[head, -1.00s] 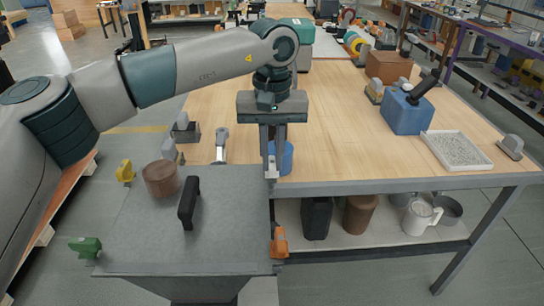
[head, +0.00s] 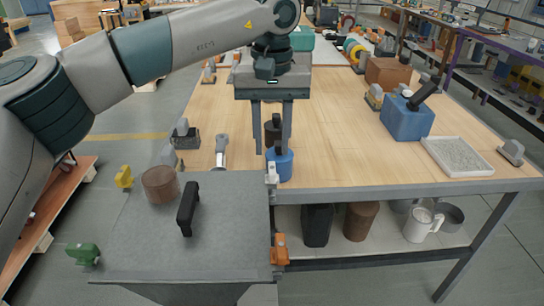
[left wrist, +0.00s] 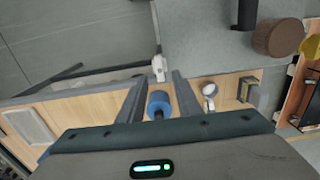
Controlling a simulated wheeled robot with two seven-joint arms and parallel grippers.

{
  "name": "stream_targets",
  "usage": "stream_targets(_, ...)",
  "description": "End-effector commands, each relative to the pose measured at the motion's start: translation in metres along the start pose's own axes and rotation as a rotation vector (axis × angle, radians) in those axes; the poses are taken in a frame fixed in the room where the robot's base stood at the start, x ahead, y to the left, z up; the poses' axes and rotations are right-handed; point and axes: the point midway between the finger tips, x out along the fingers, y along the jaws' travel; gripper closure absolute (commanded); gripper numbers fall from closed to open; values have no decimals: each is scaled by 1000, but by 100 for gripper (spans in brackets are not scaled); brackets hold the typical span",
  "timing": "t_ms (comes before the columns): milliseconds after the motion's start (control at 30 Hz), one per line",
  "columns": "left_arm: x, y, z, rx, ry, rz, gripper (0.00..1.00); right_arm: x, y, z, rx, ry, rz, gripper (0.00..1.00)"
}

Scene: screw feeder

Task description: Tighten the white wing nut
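The white wing nut (head: 271,173) sits at the right rear corner of the grey box lid (head: 225,240). It also shows in the left wrist view (left wrist: 158,66), just beyond the fingertips. My right gripper is not in view.
Yellow (head: 124,174), green (head: 84,253) and orange (head: 279,250) wing nuts sit around the lid. A black handle (head: 187,208) and a brown round piece (head: 160,184) are on top. A blue container (head: 281,164) stands on the wooden table just behind the white nut.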

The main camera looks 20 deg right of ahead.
Motion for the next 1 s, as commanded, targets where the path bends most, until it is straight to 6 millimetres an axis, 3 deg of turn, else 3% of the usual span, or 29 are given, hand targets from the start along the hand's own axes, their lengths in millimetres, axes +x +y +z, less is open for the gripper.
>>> stream_targets(300,-67,1,0,-2,3,1,69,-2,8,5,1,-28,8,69)
stream_targets(500,-100,1,0,-1,2,1,69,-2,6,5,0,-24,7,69)
stream_targets(700,-115,0,0,1,1,1,69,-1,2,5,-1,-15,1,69)
stream_targets(1000,-117,0,0,0,1,1,69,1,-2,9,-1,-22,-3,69)
